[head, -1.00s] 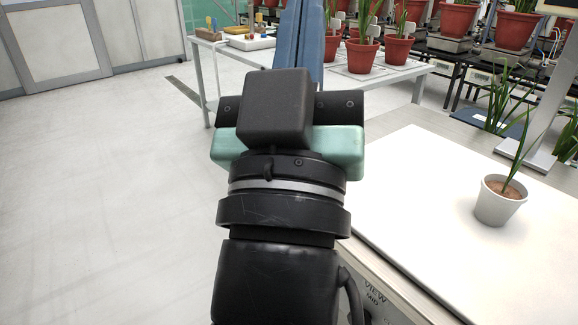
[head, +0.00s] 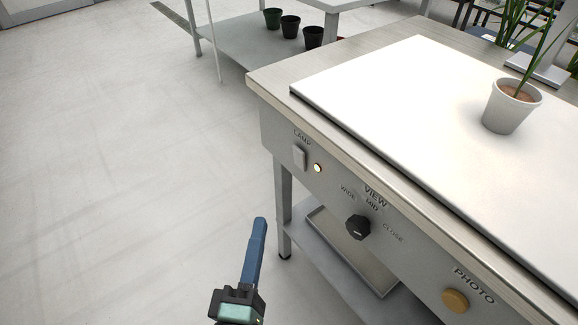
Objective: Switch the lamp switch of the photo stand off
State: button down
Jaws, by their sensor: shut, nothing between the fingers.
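The photo stand (head: 275,113) fills the right half of the head view, with a panel on its front. The lamp switch (head: 299,157) is a small pale rocker under the word LAMP, near the panel's left end. A small round indicator light (head: 318,168) beside it glows. My gripper (head: 260,222) is at the bottom centre, over the floor, with its blue fingers together and nothing between them. It is below and left of the lamp switch and apart from the panel.
The panel also has a black VIEW knob (head: 358,228) and an orange PHOTO button (head: 456,300). A white pot with a plant (head: 509,107) stands on the white top. A shelf with a tray (head: 340,250) is below. The floor at left is clear.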

jog(key=p, duration=0.3)
send_near(292, 149)
jog(key=w+a, duration=0.2)
jog(key=w, duration=0.1)
jog(key=shift+w+d+r+p, duration=0.2)
jog(key=shift+w+d+p, duration=0.2)
jog(key=shift+w+d, duration=1.05)
jog(key=shift+s, duration=0.15)
